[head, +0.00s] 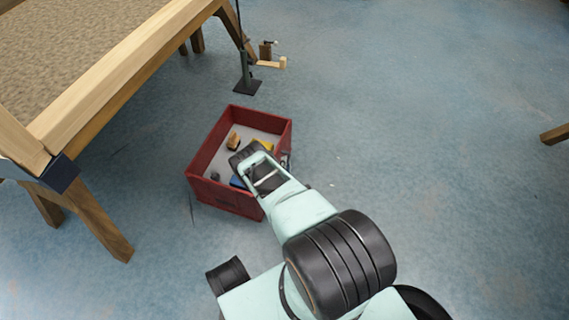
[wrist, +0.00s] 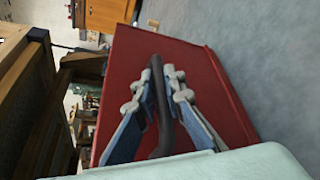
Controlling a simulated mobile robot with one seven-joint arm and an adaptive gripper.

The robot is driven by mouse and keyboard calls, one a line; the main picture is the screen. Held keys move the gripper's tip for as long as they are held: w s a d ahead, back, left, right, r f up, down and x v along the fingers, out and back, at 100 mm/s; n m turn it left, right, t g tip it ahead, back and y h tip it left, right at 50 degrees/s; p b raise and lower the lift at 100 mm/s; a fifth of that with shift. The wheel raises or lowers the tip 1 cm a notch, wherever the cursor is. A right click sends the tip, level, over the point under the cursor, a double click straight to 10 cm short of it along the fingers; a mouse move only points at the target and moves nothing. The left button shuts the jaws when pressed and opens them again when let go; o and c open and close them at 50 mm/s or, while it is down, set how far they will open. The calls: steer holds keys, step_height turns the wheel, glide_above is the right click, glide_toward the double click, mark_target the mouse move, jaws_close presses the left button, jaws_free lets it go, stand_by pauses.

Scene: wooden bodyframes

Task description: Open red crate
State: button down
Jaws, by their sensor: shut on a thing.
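The red crate (head: 222,196) stands on the floor by the wooden table. Its top is uncovered in the head view, and several small items lie on its grey inner floor. In the wrist view a red side of the crate (wrist: 205,85) fills the middle, tilted in the picture. My gripper (wrist: 165,82) is there, shut on a dark bar-like handle (wrist: 164,125) in front of that red side. In the head view my arm covers part of the crate, and my fingers are mostly hidden.
The wooden table (head: 120,62) stands at the upper left, with a leg (head: 98,222) left of the crate. A dark stand (head: 247,85) and a small wooden object (head: 270,60) are behind it.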

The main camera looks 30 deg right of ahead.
steer(key=shift+d+r, duration=0.1)
steer(key=c, duration=2.3)
jaws_free()
step_height(320, 180, up, 10)
steer(key=shift+r, duration=0.1)
